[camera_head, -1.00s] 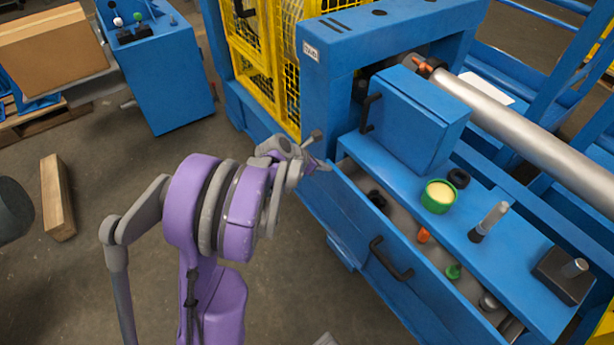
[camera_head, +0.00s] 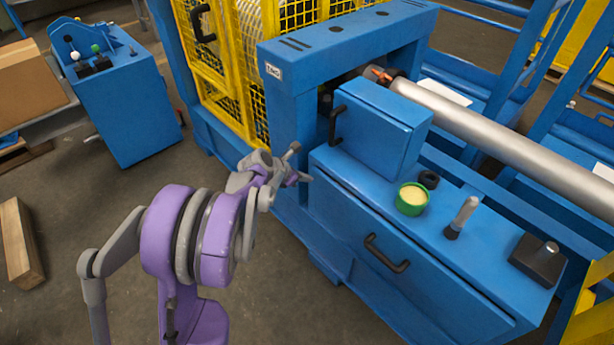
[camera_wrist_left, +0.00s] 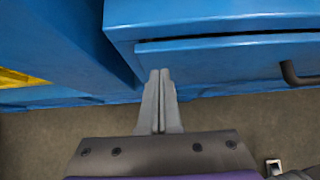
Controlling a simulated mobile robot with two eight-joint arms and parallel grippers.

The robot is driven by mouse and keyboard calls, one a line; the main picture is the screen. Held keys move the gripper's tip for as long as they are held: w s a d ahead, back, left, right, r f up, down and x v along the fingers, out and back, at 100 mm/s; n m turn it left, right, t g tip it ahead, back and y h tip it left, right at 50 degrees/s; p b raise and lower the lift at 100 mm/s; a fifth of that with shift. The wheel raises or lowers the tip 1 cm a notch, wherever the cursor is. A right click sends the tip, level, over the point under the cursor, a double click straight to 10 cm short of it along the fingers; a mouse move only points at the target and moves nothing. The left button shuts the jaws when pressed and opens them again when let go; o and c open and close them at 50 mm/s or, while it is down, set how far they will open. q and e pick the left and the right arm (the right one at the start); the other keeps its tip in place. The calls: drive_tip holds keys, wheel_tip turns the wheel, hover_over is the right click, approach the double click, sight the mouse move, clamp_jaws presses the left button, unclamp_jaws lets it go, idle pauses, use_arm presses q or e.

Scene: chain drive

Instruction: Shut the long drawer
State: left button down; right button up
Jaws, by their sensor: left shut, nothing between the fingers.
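The long drawer (camera_head: 352,246) is in the blue machine's front, below its top ledge. Its front looks flush with the body, and no inside shows. Its black handle (camera_head: 386,254) is on the middle of the front. In the left wrist view the drawer front (camera_wrist_left: 235,58) fills the upper right, with part of the handle (camera_wrist_left: 298,74) at the right edge. My left gripper (camera_head: 303,178) is at the drawer's left end, near the front's upper corner. My right gripper is not in view.
A blue box with a handle (camera_head: 377,130) sits behind. The floor (camera_head: 290,300) in front is clear.

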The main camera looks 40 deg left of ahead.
use_arm(q)
drive_tip(key=p+v, duration=0.2)
drive_tip(key=v, duration=0.9)
drive_tip(key=shift+s+f+p, duration=0.25)
drive_tip(key=shift+f+p, duration=0.05)
drive_tip(key=shift+p, duration=0.05)
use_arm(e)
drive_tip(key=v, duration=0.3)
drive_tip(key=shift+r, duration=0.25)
